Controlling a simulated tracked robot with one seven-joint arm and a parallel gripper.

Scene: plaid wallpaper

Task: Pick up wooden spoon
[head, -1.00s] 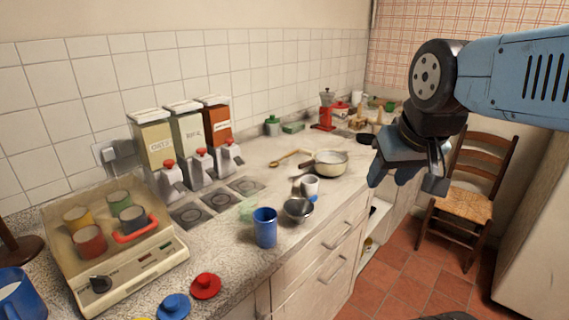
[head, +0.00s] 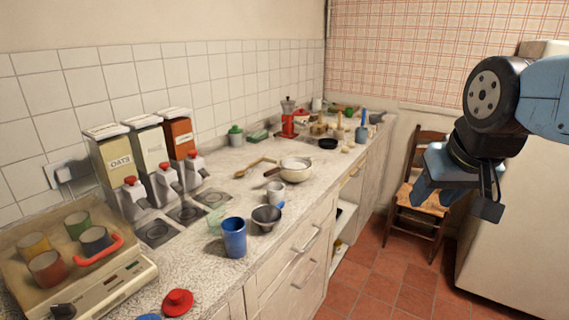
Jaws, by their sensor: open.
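A wooden spoon (head: 252,167) lies on the speckled counter (head: 212,262), left of a cream saucepan (head: 296,170). Its bowl end points toward the left front, and its handle runs back toward the pan. My gripper (head: 452,203) hangs at the right side of the view, in front of the chair and fridge. It is open and empty, well to the right of the spoon and apart from the counter.
Cereal dispensers (head: 113,165) stand against the tiled wall. A chair (head: 420,190) and fridge (head: 525,235) are at right; red floor lies between.

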